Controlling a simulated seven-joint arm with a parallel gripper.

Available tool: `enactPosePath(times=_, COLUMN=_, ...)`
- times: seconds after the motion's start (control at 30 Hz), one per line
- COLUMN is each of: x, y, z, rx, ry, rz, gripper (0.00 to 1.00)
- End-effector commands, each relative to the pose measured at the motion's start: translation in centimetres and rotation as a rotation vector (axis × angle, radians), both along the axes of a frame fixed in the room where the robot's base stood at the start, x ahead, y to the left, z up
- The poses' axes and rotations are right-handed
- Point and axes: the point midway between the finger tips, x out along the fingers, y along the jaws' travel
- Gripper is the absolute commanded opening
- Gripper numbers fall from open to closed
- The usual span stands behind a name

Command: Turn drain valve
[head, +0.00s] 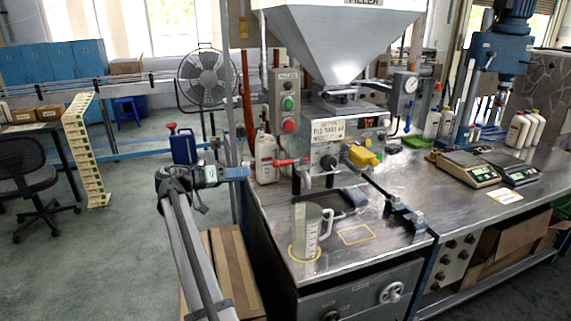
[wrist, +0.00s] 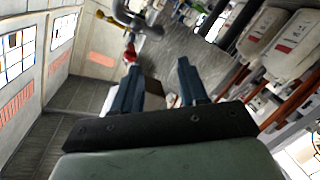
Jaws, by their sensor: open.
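The filler machine (head: 340,130) stands on the metal bench with a steel hopper on top. A red-handled lever (head: 290,162) sticks out to the left of its outlet, and a yellow handle (head: 362,156) sits on the right. No readable label marks which one is the drain valve. My gripper (head: 246,173) is left of the red lever, apart from it, with its fingers pointing right. In the wrist view the blue-grey fingers (wrist: 160,78) are spread and empty. The red handle (wrist: 130,52) shows beyond the left finger, near a grey pipe (wrist: 137,22) and the yellow handle (wrist: 104,16).
A clear measuring jug (head: 307,232) stands on a yellow ring on the bench below the outlet. A white container (head: 265,158) stands close behind my gripper. A control post (head: 287,105) rises behind the lever. A blue can (head: 183,147) is farther left. The bench's front right is mostly clear.

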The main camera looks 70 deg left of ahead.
Motion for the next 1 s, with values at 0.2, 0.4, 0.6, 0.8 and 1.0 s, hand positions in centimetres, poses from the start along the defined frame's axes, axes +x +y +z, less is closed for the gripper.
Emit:
enactPosePath(times=0.2, x=0.3, y=-1.7, z=2.8, rx=0.288, ry=-0.118, rz=-0.118, gripper=0.43)
enactPosePath(times=0.4, x=0.3, y=-2.2, z=2.7, rx=0.448, ry=-0.109, rz=-0.155, gripper=0.43)
enactPosePath(times=0.6, x=0.9, y=-2.2, z=2.7, rx=0.500, ry=-0.104, rz=-0.157, gripper=0.43)
enactPosePath(times=0.8, x=3.4, y=-2.3, z=2.7, rx=0.499, ry=-0.104, rz=-0.158, gripper=0.43)
enactPosePath(times=1.0, x=7.0, y=-2.3, z=2.7, rx=0.497, ry=-0.103, rz=-0.157, gripper=0.43)
